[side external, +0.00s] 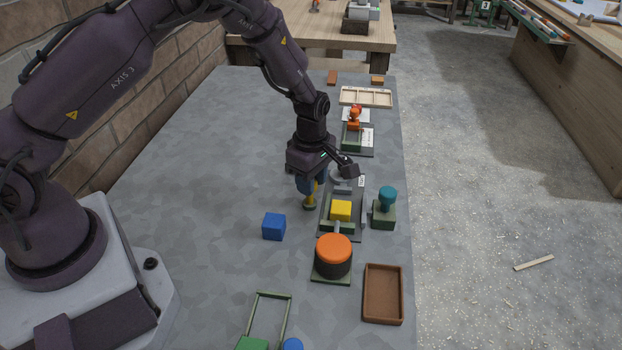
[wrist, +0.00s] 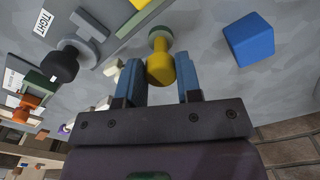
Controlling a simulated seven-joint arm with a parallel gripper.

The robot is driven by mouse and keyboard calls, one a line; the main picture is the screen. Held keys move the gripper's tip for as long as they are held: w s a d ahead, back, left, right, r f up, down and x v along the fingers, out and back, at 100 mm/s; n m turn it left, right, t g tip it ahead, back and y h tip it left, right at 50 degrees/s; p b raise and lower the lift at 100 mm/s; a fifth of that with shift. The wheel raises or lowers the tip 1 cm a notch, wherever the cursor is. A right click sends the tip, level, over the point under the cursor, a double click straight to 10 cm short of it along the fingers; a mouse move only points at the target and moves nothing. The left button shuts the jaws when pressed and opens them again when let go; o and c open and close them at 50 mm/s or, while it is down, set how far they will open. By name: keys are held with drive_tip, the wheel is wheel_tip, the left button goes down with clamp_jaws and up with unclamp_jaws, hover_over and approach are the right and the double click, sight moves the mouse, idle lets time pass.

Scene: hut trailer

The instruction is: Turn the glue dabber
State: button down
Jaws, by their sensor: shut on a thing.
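The glue dabber, as I take it, is a yellow handle (wrist: 161,70) with a round olive-grey end (wrist: 160,36). In the side view the dabber (side external: 310,202) points down close to the grey table, left of the station with the yellow block. I cannot tell whether its lower end touches the table. My gripper (wrist: 160,63) is shut on the yellow handle, with one blue finger on each side. In the side view my gripper (side external: 312,183) points down, and its fingers partly hide the handle.
A blue cube (side external: 274,227) stands left of the dabber. Close on the right are a yellow block (side external: 341,210), a teal knob on a green base (side external: 387,197) and an orange-topped drum (side external: 333,250). A brown tray (side external: 383,318) lies nearer. The table's left part is clear.

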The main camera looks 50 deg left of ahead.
drive_tip(key=shift+n, duration=0.9)
drive_tip(key=c, duration=0.8)
unclamp_jaws()
drive_tip(key=shift+r, duration=0.1)
wheel_tip(320, 180, up, 13)
drive_tip(key=shift+f, duration=0.1)
